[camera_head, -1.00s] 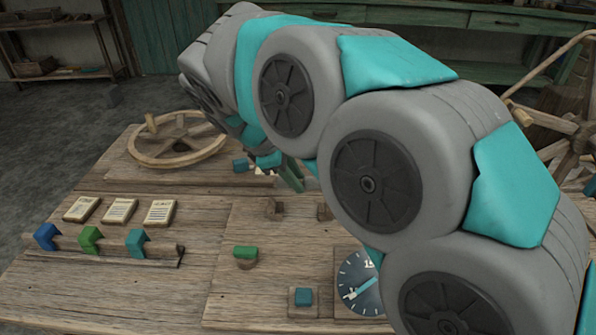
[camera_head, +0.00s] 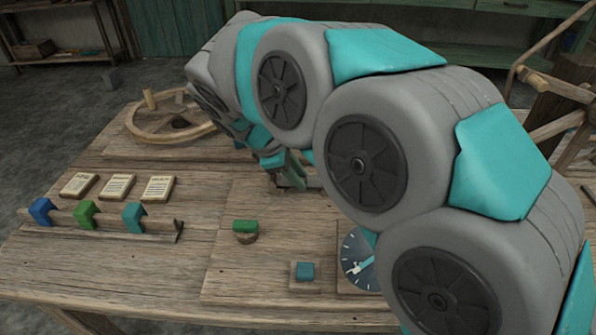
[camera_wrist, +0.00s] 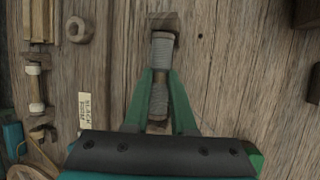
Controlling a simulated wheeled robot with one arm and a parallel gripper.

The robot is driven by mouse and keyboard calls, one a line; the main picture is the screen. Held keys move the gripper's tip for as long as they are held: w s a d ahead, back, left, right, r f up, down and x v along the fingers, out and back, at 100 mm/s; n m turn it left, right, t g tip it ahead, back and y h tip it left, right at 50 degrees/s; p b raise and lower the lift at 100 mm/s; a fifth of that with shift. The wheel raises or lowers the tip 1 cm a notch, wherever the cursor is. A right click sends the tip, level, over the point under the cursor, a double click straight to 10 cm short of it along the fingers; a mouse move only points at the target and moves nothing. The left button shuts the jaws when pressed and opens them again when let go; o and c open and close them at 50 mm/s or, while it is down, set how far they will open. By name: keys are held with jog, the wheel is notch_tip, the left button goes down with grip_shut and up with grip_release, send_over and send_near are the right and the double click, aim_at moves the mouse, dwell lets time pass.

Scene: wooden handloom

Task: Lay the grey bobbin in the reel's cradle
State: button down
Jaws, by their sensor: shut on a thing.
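In the wrist view my gripper (camera_wrist: 160,76) has its green fingers shut on the grey bobbin (camera_wrist: 162,52), gripping it around its middle. The bobbin lies lengthwise up the picture. Its upper end is at one wooden cradle block (camera_wrist: 163,19), and its lower end is near another wooden piece, partly hidden between the fingers. I cannot tell whether the bobbin rests in the cradle or hangs just over it. In the head view my gripper (camera_head: 293,180) is low over the table at the cradle, and the bobbin is hidden there.
Blue, green and teal hooks (camera_head: 88,214) sit on a rail at the left. A green knob (camera_head: 245,226), a teal button (camera_head: 305,271) and a dial (camera_head: 357,258) are in front. A label (camera_wrist: 85,114) lies left of my gripper.

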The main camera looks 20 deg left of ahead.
jog(key=c, duration=0.7)
grip_release()
jog(key=shift+o, duration=0.2)
jog(key=v, duration=0.8)
jog(key=shift+f, duration=0.15)
